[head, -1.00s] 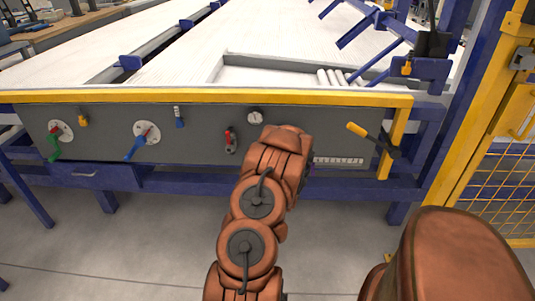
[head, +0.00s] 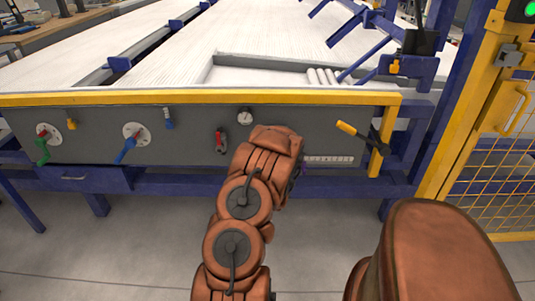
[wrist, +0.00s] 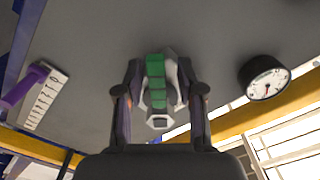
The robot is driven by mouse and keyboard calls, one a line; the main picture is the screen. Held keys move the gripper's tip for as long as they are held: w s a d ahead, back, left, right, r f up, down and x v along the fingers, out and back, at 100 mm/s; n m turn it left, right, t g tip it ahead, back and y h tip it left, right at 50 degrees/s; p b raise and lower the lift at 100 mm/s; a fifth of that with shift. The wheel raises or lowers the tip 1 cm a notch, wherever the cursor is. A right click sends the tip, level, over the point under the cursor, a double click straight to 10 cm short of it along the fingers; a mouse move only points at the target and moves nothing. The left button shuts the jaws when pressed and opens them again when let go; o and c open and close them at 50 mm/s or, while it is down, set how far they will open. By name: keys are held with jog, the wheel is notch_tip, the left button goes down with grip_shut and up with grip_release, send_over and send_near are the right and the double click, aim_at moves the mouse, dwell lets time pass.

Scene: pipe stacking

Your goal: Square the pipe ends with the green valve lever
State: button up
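My gripper (wrist: 160,75) is open in the wrist view, its two fingers on either side of a green lever (wrist: 155,88). I see no clear contact between fingers and lever. In the head view my arm hides my gripper and this lever. The white pipe ends (head: 323,76) lie side by side on the table at the right, beside a blue frame.
The grey panel (head: 185,145) carries a blue lever (head: 126,151), a red lever (head: 220,142) and a gauge (head: 244,117), which also shows in the wrist view (wrist: 265,78). A white scale (wrist: 43,98) with a purple slider lies left there. A yellow-handled lever (head: 352,131) sticks out at right.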

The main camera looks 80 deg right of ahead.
jog(key=shift+s, duration=0.1)
jog(key=v, duration=0.7)
jog(key=shift+a, duration=0.25)
dwell(0.5)
